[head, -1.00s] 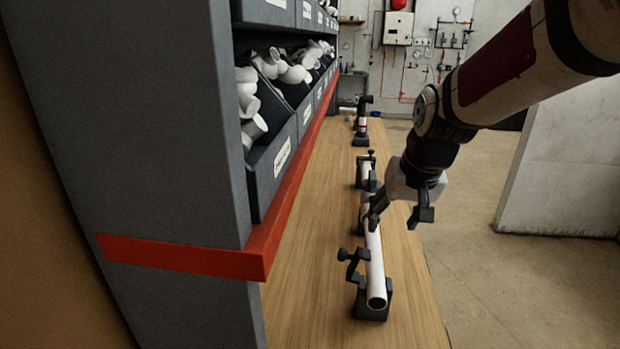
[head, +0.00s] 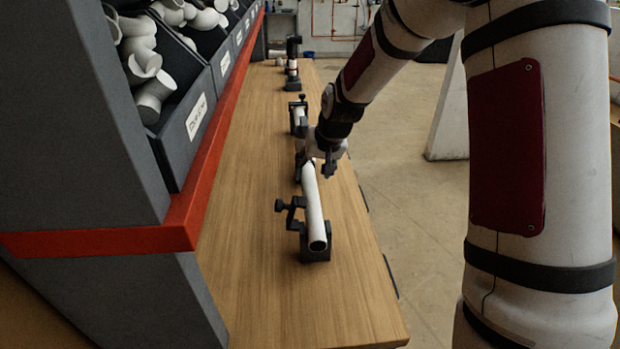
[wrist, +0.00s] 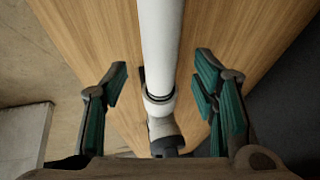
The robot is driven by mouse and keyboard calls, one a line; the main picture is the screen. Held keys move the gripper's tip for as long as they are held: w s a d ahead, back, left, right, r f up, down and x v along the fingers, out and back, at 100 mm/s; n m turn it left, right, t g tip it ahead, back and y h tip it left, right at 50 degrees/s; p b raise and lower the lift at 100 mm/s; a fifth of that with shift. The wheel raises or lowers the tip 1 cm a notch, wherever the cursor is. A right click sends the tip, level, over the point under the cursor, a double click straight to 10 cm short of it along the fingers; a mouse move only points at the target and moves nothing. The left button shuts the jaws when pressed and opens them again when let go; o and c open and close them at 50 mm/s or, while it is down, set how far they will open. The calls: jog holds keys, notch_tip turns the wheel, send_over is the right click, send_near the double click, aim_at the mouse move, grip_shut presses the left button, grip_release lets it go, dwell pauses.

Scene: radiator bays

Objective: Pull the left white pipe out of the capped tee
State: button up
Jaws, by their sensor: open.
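The near white pipe (head: 314,208), apparently the left one, lies along the bench with its open end toward me in a dark clamp stand (head: 316,250). It also shows in the wrist view (wrist: 161,40), running into the collar of the tee (wrist: 158,108). A grey and dark part, perhaps the cap, lies below the collar there. In the head view the tee is mostly hidden by my gripper (head: 318,165). In the wrist view my gripper (wrist: 161,88) is open, with green-padded fingers on both sides of the pipe and gaps between. A far pipe (head: 299,119) continues beyond.
A far clamp (head: 298,104) holds the far pipe, and another dark stand (head: 293,65) is farther back. Shelf bins (head: 190,135) of white fittings and a red rail (head: 190,215) border the bench's left side. The near bench top (head: 260,290) is clear.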

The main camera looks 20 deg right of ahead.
aim_at(310, 177)
jog(key=shift+x, duration=2.4)
jog(key=shift+r, duration=0.1)
grip_shut()
